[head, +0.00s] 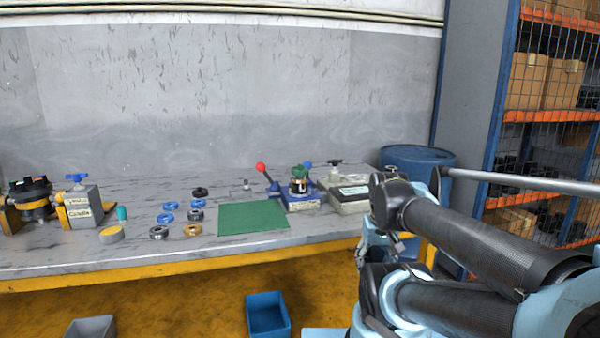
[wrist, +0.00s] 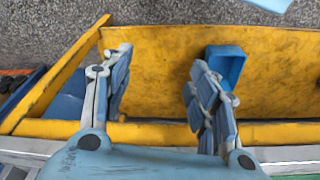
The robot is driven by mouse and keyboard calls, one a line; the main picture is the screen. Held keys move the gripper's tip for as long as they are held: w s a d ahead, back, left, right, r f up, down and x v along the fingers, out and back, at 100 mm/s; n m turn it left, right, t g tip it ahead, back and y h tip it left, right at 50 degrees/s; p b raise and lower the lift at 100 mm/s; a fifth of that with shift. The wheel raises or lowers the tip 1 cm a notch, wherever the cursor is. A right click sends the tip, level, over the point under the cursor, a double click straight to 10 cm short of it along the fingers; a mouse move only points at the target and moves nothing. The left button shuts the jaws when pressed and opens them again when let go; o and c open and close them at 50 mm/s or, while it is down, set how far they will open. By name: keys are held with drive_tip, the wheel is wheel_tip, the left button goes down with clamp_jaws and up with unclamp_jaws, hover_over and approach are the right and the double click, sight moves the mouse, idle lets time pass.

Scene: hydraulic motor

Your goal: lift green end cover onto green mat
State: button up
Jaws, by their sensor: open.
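The green end cover (head: 300,171) is a small green piece on top of a dark cylindrical part, held in a blue fixture (head: 303,201) on the bench. The green mat (head: 253,218) lies flat on the bench to the left of the fixture and looks bare. In the wrist view my gripper (wrist: 165,95) is open and empty, its two blue-grey fingers wide apart over the yellow bench frame and floor. In the head view my folded arm is at the right, beyond the fixture. The cover does not show in the wrist view.
Several blue, dark and brass rings (head: 194,216) lie left of the mat. A red-knobbed lever (head: 262,168) stands beside the fixture. A grey box fixture (head: 350,195) is to its right. A blue bin (head: 267,314) is on the floor; a blue barrel (head: 417,158) stands behind my arm.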

drive_tip(key=shift+o, duration=1.1)
drive_tip(key=w+a+r+m, duration=0.1)
drive_tip(key=w+r+m, duration=0.1)
drive_tip(key=w+r, duration=0.4)
wheel_tip(320, 180, up, 4)
drive_tip(key=shift+w+a+r+m, duration=0.1)
drive_tip(key=shift+w+a+m, duration=0.2)
drive_tip(key=shift+a, duration=0.05)
drive_tip(key=w+a+r+m+g, duration=0.1)
drive_tip(key=w+a+r+m, duration=0.4)
drive_tip(key=w+a+r, duration=0.65)
drive_tip(key=w+a+r+m+g, duration=0.1)
drive_tip(key=w+a+r+m, duration=0.6)
drive_tip(key=w+r, duration=0.75)
drive_tip(key=n, duration=0.2)
hover_over(300, 168)
drive_tip(key=w, duration=0.2)
wheel_tip(300, 168, down, 11)
drive_tip(key=shift+f, duration=0.1)
drive_tip(key=shift+s+f, duration=0.25)
drive_tip(key=shift+f, duration=1.2)
drive_tip(key=shift+s+f, duration=0.2)
drive_tip(key=shift+f, duration=1.25)
drive_tip(key=c, duration=1.4)
